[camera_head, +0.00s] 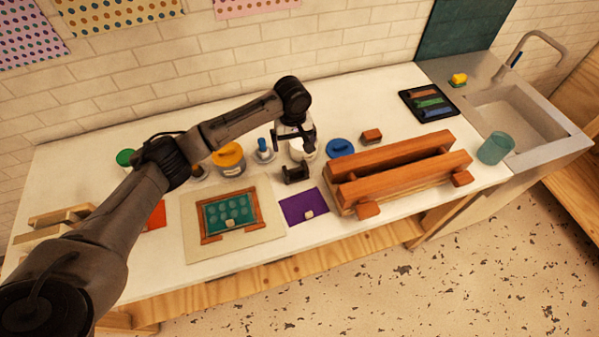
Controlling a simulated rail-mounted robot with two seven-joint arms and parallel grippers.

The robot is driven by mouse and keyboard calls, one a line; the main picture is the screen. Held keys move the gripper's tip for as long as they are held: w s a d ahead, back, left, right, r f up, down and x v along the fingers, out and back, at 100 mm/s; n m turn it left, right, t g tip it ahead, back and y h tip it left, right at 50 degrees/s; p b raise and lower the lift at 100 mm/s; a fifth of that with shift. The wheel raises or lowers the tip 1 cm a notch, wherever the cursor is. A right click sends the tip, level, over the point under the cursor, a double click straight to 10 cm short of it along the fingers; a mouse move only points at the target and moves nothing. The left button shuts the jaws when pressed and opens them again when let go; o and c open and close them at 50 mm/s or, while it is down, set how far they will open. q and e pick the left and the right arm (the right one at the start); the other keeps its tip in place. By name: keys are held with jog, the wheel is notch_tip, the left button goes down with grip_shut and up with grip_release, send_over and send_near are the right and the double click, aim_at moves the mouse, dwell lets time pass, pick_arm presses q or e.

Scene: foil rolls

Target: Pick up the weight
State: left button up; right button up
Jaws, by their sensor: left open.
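My left gripper (298,146) points down over the middle of the white table, open. Just below it is a white round jar or roll (303,152), partly hidden by the fingers. A small black block-like thing (295,174) with raised ends stands just in front of it. A silver piece with a blue knob (264,151) stands just left of the gripper. I cannot tell for certain which of these is the weight. Nothing shows held in the fingers. My right gripper is out of view.
A blue round lid-like thing (340,149) and a small brown block (372,136) lie to the right, near a large wooden press (400,170). A yellow-lidded jar (229,158) stands left. A framed green panel (229,213) and purple sheet (303,206) lie in front.

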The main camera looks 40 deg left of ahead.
aim_at(295, 169)
pick_arm(q)
jog(key=shift+n, duration=0.5)
notch_tip(295, 169, down, 14)
jog(key=shift+d+r+b, duration=0.15)
jog(key=shift+b, duration=0.25)
jog(key=shift+c, duration=0.3)
jog(key=shift+r, duration=0.15)
jog(key=c, duration=1.3)
